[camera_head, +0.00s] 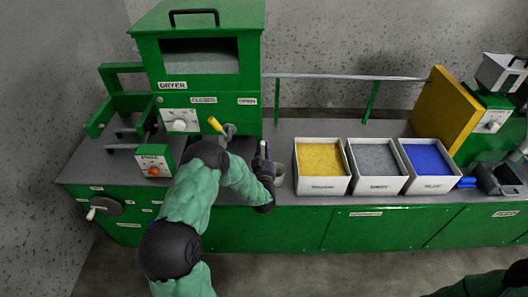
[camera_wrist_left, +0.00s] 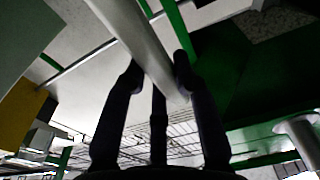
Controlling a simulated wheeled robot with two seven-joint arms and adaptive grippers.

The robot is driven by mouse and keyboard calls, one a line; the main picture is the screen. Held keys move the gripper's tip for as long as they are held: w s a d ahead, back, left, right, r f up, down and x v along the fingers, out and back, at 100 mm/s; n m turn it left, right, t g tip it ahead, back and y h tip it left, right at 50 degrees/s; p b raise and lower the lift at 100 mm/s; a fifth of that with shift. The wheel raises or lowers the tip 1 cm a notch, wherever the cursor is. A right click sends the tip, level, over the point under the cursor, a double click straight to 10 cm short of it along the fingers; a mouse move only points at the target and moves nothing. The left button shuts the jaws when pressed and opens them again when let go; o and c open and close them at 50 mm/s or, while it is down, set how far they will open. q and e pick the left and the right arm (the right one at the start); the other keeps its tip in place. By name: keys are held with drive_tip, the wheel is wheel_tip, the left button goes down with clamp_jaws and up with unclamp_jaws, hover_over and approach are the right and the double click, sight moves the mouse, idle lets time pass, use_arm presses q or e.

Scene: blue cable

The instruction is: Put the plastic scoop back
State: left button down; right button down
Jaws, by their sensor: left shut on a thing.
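My left gripper (camera_head: 265,162) is above the green bench, between the dryer and the yellow bin. In the left wrist view its dark fingers (camera_wrist_left: 158,82) are shut on a long, smooth, pale grey piece (camera_wrist_left: 140,38), which looks like part of the plastic scoop. In the head view a small pale grey part (camera_head: 280,174) shows beside the fingers; most of the held thing is hidden by the hand. I cannot tell its full shape or whether it touches the bench. My right gripper is out of view; only part of my right arm shows at the bottom right.
White bins of yellow (camera_head: 320,158), grey (camera_head: 374,159) and blue granules (camera_head: 427,158) stand right of the gripper. The green dryer (camera_head: 201,85) with a yellow-tipped lever (camera_head: 215,124) stands left. A blue object (camera_head: 467,182) lies beside the blue bin. A rail (camera_head: 345,77) runs behind.

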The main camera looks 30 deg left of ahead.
use_arm(q)
drive_tip(key=c, duration=1.4)
unclamp_jaws()
drive_tip(key=shift+f, duration=0.2)
drive_tip(key=o, duration=0.4)
drive_tip(key=shift+r, duration=0.1)
